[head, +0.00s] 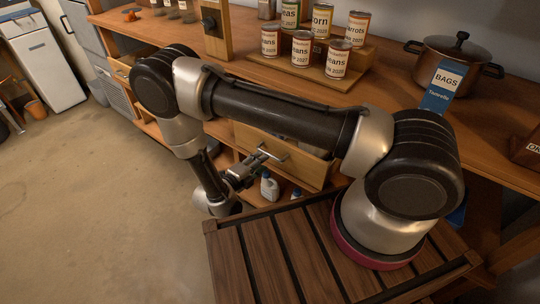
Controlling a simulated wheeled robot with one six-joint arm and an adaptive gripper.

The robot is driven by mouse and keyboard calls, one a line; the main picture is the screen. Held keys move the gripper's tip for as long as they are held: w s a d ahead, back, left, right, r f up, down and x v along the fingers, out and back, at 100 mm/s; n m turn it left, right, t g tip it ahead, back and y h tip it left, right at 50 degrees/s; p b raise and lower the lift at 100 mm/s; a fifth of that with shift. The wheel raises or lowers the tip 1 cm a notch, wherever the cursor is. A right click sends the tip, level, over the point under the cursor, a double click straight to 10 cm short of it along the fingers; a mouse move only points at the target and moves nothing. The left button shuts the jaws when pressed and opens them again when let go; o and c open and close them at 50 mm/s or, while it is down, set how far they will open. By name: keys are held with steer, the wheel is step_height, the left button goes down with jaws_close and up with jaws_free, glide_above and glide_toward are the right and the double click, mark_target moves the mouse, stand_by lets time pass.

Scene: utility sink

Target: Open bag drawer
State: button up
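A wooden drawer (301,166) with a metal bar handle (272,151) sits under the edge of the workbench, in the middle of the head view. My arm link covers its top edge, so I cannot tell how far it stands out. A blue tag reading "BAGS" (441,89) stands on the bench at the right, above and to the right of this drawer. My gripper (257,162) is at the left part of the handle, close to or touching it. The fingers are small and dark, and I cannot tell whether they are closed around the bar.
A second drawer (120,72) is farther left under the bench (390,98). On the bench are cans on a wooden riser (320,78) and a pot (452,62). Bottles (269,187) stand on the shelf below the drawer. The floor (95,200) at left is clear.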

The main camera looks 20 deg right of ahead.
mark_target(270, 154)
steer(key=x, duration=0.7)
jaws_close()
